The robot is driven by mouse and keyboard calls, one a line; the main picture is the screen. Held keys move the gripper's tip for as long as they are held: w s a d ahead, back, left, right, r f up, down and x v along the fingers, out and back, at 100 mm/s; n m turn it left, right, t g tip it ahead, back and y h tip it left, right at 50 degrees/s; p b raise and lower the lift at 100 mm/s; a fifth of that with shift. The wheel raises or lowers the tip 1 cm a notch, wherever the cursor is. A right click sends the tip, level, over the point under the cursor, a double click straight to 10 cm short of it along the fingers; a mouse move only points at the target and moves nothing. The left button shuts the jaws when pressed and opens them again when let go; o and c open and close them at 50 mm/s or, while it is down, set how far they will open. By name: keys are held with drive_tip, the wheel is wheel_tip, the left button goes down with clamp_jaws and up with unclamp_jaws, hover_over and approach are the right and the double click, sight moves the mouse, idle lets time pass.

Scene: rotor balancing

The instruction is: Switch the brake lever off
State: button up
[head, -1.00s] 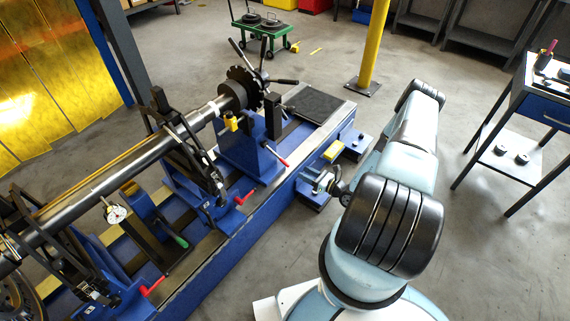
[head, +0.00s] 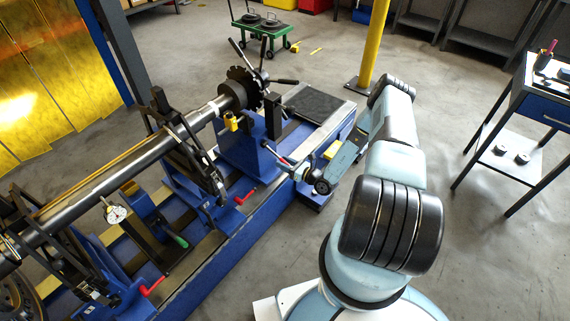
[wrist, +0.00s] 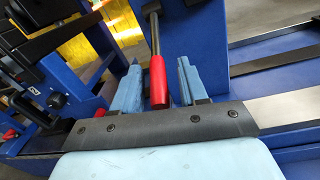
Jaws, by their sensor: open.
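The brake lever, a dark rod with a red grip (wrist: 157,82), hangs from the blue stand in the wrist view. In the head view its rod (head: 270,150) comes off the blue headstock, and its red end is partly hidden by my gripper (head: 294,168). In the wrist view, my gripper (wrist: 158,84) is open, with one light blue finger on each side of the red grip. Gaps show between grip and fingers, so I cannot see it touching either one.
A second red-handled lever (head: 246,196) and a third (head: 153,287) stick out along the blue machine bed (head: 215,278). The long rotor shaft (head: 120,172) lies across its supports. A yellow post (head: 374,45) stands behind my arm. A tool table (head: 535,100) is at the right.

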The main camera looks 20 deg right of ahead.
clamp_jaws()
drive_tip(key=shift+d, duration=0.1)
idle(0.5)
